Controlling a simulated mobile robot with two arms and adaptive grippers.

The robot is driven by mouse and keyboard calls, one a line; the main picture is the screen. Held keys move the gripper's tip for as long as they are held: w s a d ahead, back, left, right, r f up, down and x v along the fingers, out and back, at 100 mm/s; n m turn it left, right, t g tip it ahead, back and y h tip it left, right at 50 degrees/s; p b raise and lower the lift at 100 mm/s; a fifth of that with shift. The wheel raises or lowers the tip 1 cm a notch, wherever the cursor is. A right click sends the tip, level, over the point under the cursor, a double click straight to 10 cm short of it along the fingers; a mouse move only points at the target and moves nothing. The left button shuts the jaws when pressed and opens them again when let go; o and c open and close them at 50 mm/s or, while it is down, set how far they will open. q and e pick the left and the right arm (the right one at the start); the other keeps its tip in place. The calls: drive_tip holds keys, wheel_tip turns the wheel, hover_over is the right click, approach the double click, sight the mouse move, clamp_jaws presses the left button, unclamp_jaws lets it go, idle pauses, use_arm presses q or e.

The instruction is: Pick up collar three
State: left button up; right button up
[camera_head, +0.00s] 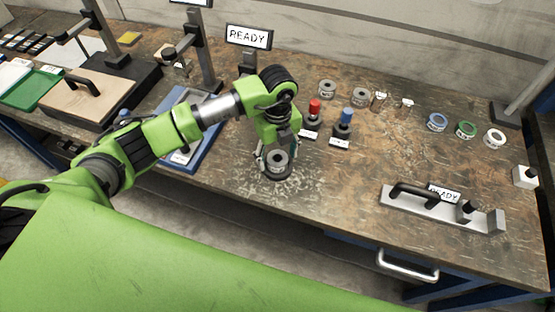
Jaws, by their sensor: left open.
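A grey ring-shaped collar (278,158) with a small label stands at the front middle of the bench, on or in a dark round base (279,176). The label is too small to read, so I cannot tell if it is collar three. My left gripper (277,152) points down over this collar, open, with fingers beside it. I cannot tell whether they touch it. Two similar grey collars (327,89) (360,96) stand farther back. Blue (437,121), green (466,129) and white (494,137) rings stand at the right. My right gripper is not in view.
Red-topped (314,113) and blue-topped (344,122) pieces stand just right of my gripper. A blue tray (212,154) lies to its left, partly behind my arm. A metal fixture (440,208) with a black handle lies at the front right. The bench middle right is clear.

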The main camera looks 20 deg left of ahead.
use_arm(q)
drive_tip(key=c, duration=1.6)
drive_tip(key=shift+w+r, duration=0.1)
drive_tip(key=shift+w, duration=0.05)
clamp_jaws()
